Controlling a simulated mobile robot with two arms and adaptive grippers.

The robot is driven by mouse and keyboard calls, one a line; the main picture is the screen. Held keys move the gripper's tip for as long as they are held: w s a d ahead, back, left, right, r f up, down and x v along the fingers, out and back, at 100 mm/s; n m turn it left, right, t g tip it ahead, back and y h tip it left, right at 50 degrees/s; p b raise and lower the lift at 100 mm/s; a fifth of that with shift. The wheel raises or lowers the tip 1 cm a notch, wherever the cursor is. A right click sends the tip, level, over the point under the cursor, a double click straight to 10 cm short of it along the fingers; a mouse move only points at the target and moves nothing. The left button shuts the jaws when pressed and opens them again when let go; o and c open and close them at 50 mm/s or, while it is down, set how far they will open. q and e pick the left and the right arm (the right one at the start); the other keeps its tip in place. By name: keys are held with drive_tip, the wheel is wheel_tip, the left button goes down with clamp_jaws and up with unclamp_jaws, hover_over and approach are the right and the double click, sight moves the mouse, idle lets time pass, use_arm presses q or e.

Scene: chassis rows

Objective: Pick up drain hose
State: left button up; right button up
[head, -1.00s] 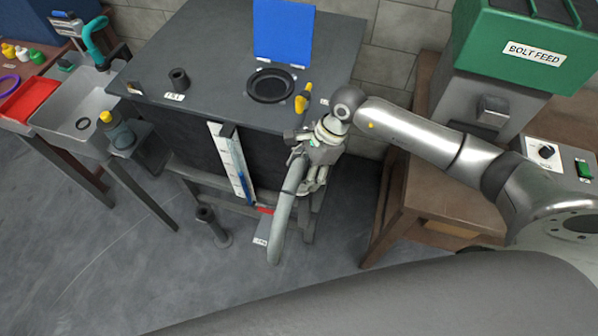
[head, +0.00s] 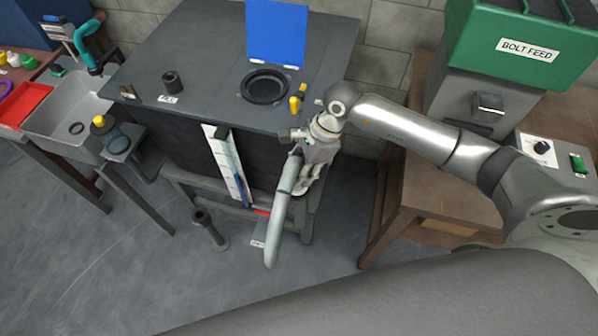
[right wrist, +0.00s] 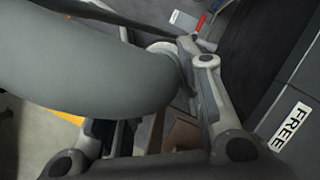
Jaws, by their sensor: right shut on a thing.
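The drain hose (head: 277,222) is a thick grey-green tube hanging down in front of the dark tank's right end. My right gripper (head: 305,180) is at the hose's upper part, shut on it. In the right wrist view the hose (right wrist: 75,65) fills the upper left as a large curve, and it runs between the fingers of my right gripper (right wrist: 155,110). The hose's lower end hangs free near a small label by the stand. Its other end is hidden behind the gripper. My left gripper is not in view.
The dark tank (head: 200,60) has a raised blue lid (head: 276,32), a round black opening (head: 265,86) and a yellow handle (head: 298,97). A white gauge strip (head: 224,160) is on its front. A wooden bench (head: 400,180) with the bolt feed stands close right; a sink is left.

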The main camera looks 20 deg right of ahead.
sight(291, 171)
drive_tip(key=shift+r+b, duration=0.3)
drive_tip(key=s+a+r+b, duration=0.1)
drive_tip(key=r, duration=0.1)
drive_tip(key=s+a+r+b, duration=0.1)
drive_tip(key=r, duration=0.2)
drive_tip(key=s+a+r+b, duration=0.1)
drive_tip(key=s+r, duration=0.1)
drive_tip(key=r, duration=0.1)
drive_tip(key=shift+s+a+b, duration=0.1)
drive_tip(key=shift+a+b, duration=0.05)
drive_tip(key=shift+b, duration=0.2)
drive_tip(key=s+a+r, duration=0.1)
drive_tip(key=s, duration=0.1)
drive_tip(key=s+a+r+b, duration=0.1)
drive_tip(key=s+a, duration=0.1)
drive_tip(key=s+a+r+b, duration=0.1)
drive_tip(key=s, duration=0.1)
drive_tip(key=shift+s+a+r, duration=0.1)
drive_tip(key=shift+a+r, duration=0.05)
drive_tip(key=shift+a, duration=0.25)
drive_tip(key=shift+s+a+r+b, duration=0.2)
drive_tip(key=shift+s+r+b, duration=0.1)
drive_tip(key=shift+s, duration=0.1)
drive_tip(key=shift+d+f, duration=0.1)
